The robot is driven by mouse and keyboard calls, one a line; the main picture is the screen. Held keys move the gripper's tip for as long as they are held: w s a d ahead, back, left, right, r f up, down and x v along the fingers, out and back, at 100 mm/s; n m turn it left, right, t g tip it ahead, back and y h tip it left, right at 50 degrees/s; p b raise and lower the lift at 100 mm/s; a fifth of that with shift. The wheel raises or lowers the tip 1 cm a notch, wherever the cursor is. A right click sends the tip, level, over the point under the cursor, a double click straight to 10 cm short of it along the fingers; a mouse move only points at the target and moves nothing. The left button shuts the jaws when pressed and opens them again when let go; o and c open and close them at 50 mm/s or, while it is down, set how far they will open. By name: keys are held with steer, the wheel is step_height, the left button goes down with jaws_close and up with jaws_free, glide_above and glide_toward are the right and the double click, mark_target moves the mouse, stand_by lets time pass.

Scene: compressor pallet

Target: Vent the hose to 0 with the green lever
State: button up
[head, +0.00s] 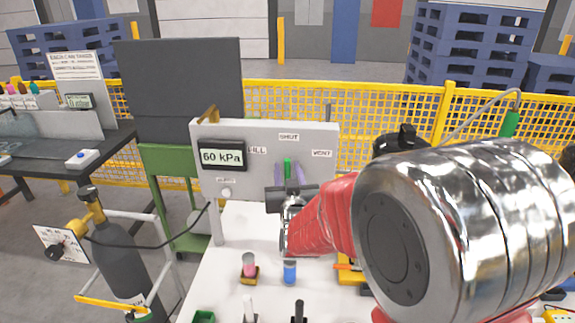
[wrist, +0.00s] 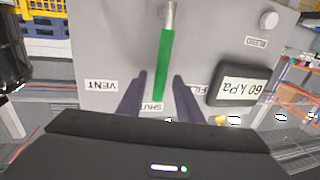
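The green lever (head: 287,167) is on the grey panel (head: 240,135) and points up at the SHUT label (head: 289,138). The VENT label (head: 321,153) is to its right and the FILL label to its left, partly hidden. In the wrist view the panel is upside down and the lever (wrist: 164,62) hangs from a metal pivot. My gripper (head: 290,173) is open, one finger on each side of the lever, with gaps visible in the wrist view (wrist: 160,77). The display (head: 222,156) reads 60 kPa.
A BLEED knob (wrist: 268,20) is on the panel. A pink-topped piece (head: 249,266) and a blue cylinder (head: 290,272) stand on the white table below. A dark gas cylinder (head: 125,260) stands at the left. A yellow mesh fence (head: 375,110) runs behind.

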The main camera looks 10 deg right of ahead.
steer(key=shift+w, duration=0.65)
steer(key=shift+d, duration=0.1)
steer(key=shift+c, duration=0.5)
jaws_close()
